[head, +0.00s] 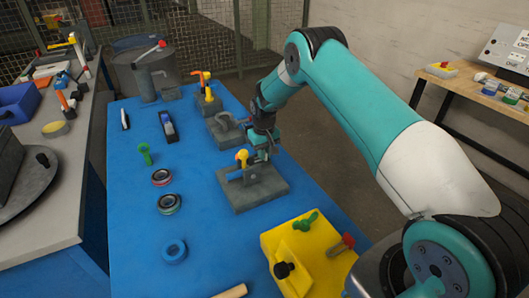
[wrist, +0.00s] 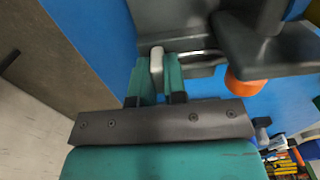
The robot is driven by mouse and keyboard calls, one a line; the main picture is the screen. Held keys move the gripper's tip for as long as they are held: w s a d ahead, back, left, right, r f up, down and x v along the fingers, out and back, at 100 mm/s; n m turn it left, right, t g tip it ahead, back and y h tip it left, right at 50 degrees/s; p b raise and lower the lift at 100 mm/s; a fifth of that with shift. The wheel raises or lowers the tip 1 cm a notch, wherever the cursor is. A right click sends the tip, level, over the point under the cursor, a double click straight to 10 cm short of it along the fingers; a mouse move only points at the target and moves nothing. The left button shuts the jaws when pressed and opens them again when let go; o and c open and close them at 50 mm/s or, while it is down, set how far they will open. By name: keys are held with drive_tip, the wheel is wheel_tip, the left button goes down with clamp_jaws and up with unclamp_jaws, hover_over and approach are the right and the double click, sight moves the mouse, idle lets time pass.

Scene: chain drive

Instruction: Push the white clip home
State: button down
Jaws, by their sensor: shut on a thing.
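In the wrist view my gripper (wrist: 157,80) has its two teal fingers closed on a small white piece, which looks like the white clip (wrist: 156,60). The clip's far end reaches the edge of a dark grey block (wrist: 172,20). I cannot tell whether it touches or is seated. A shiny metal curved part (wrist: 203,60) lies just right of the fingers. In the head view my gripper (head: 262,155) is low over the blue table, by a grey fixture (head: 250,197) with a yellow-orange knob (head: 242,155). The clip cannot be made out there.
An orange knob (wrist: 246,84) is close to the right of my fingers in the wrist view. Another grey fixture (head: 225,130) stands behind my gripper. A yellow block (head: 303,262) is at the front right. Rings and tools lie at left on the blue table (head: 128,215).

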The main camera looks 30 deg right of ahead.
drive_tip(key=shift+a+f+b, duration=0.2)
drive_tip(key=shift+a+b, duration=0.35)
drive_tip(key=shift+a, duration=0.05)
drive_tip(key=shift+a+r, duration=0.1)
drive_tip(key=shift+a, duration=0.3)
drive_tip(key=shift+d+r, duration=0.1)
drive_tip(key=c, duration=1.2)
unclamp_jaws()
drive_tip(key=shift+a, duration=0.2)
drive_tip(key=shift+o, duration=0.2)
drive_tip(key=shift+d, duration=0.2)
